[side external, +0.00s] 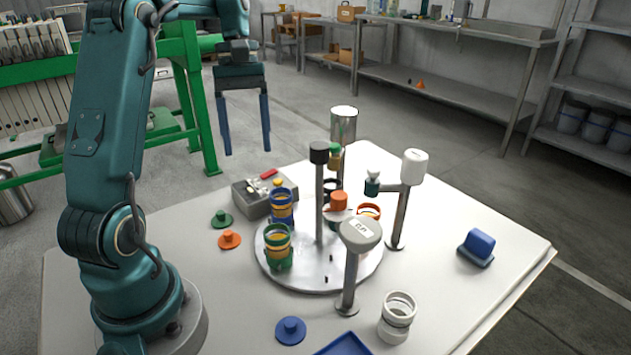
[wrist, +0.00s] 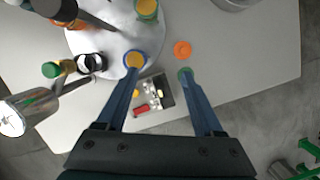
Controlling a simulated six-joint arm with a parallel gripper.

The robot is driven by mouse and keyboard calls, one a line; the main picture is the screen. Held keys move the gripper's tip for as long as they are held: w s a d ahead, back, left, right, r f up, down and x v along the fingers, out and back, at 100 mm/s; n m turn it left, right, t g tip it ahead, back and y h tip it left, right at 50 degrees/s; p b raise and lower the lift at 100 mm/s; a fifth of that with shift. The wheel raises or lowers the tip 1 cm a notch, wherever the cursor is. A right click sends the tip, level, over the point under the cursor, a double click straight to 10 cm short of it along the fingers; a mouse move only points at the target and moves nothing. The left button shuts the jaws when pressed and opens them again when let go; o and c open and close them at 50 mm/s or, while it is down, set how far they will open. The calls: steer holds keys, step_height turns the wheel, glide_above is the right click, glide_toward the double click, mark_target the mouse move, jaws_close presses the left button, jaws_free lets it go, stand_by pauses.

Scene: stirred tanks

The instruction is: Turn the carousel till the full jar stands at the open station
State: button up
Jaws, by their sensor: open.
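The round carousel (side external: 300,277) stands on the table with a dark-topped post (side external: 319,185) at its middle. It carries a green jar (side external: 278,262) at the front left, a blue jar (side external: 282,212) behind it, a black-rimmed jar (side external: 331,186) at the back and an orange-rimmed jar (side external: 370,210) at the right. In the wrist view the blue jar (wrist: 135,59) and green jar (wrist: 148,9) show yellow inside. I cannot tell which jar is full or which station is open. My gripper (side external: 246,152) is open and empty, high above the table's back left.
Posts with a silver cylinder (side external: 343,125), a white head (side external: 414,165) and a grey head (side external: 361,233) surround the carousel. A control box (side external: 253,203), loose lids (side external: 229,239), a white jar (side external: 397,318), a blue block (side external: 478,246) and a blue tray (side external: 352,345) lie around.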

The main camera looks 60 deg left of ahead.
mark_target(320, 145)
steer(key=w+d+r+m+y, duration=0.1)
steer(key=w+d+r+m, duration=0.1)
steer(key=d, duration=0.1)
steer(key=w+d+r+m+y, duration=0.1)
steer(key=w+d+r+m, duration=0.1)
steer(key=d, duration=0.2)
steer(key=w+d+r+m+t, duration=0.1)
steer(key=w+d+r+m, duration=0.2)
steer(key=d, duration=0.1)
steer(key=shift+d+r+y, duration=0.1)
steer(key=shift+y, duration=0.3)
steer(key=shift+d, duration=0.2)
steer(key=shift+f, duration=2.6)
jaws_close()
